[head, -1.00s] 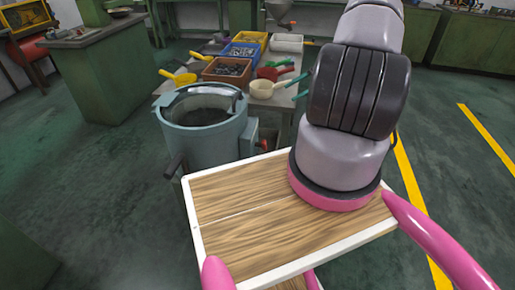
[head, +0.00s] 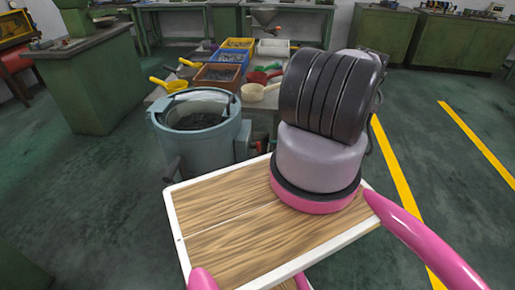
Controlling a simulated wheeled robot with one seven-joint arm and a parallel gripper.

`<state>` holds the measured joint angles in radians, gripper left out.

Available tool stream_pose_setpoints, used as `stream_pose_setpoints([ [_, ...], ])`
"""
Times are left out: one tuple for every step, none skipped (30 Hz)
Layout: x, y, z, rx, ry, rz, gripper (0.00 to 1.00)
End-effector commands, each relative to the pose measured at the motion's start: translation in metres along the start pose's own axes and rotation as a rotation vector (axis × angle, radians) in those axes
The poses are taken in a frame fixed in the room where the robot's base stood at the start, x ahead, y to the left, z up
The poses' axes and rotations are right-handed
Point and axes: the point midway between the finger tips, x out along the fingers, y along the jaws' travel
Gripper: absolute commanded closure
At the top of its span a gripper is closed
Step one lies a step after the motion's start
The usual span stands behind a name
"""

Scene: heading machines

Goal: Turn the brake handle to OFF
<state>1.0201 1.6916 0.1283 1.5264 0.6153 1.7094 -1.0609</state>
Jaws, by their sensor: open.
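A grey-blue drum machine (head: 200,150) with a round open top stands just beyond my wooden deck, left of the middle. A dark handle (head: 173,168) sticks out low on its left side. A small dark lever (head: 232,103) sits at the right of its rim, and a red part (head: 258,146) shows low on its right. I cannot tell which of these is the brake handle, and no OFF mark is readable. My arm is folded up over the deck at the right. My gripper is not visible.
Behind the drum is a table with a blue bin (head: 229,56), a brown bin (head: 218,77), a yellow scoop (head: 168,85) and a cream pan (head: 258,92). A green cabinet (head: 95,80) stands at the left. The floor is clear left of the drum and at the right.

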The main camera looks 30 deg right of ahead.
Motion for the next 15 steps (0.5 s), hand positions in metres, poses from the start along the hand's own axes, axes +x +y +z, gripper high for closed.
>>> stream_pose_setpoints([
  [0.012,0.001,0.001,0.001,-0.003,0.003,0.43],
  [0.018,0.001,0.001,0.001,-0.003,0.004,0.43],
  [0.025,0.001,0.001,0.0,-0.002,0.005,0.43],
  [0.031,0.001,0.0,0.0,-0.002,0.004,0.43],
  [0.037,0.001,0.001,0.0,-0.003,0.004,0.43],
  [0.044,0.001,0.001,0.0,-0.003,0.003,0.43],
  [0.048,0.001,0.001,0.0,-0.002,0.003,0.43],
  [0.053,0.001,0.001,0.0,-0.002,0.004,0.43],
  [0.058,0.001,0.001,0.0,-0.002,0.004,0.43],
  [0.061,0.0,0.0,0.0,-0.001,0.003,0.43],
  [0.064,0.001,0.0,0.0,-0.001,0.003,0.43],
  [0.068,0.001,0.0,0.0,-0.001,0.003,0.43],
  [0.07,0.001,0.0,0.0,-0.001,0.003,0.43],
  [0.071,0.0,0.0,0.0,0.0,0.003,0.43],
  [0.073,0.0,0.0,0.0,0.0,0.002,0.43],
])
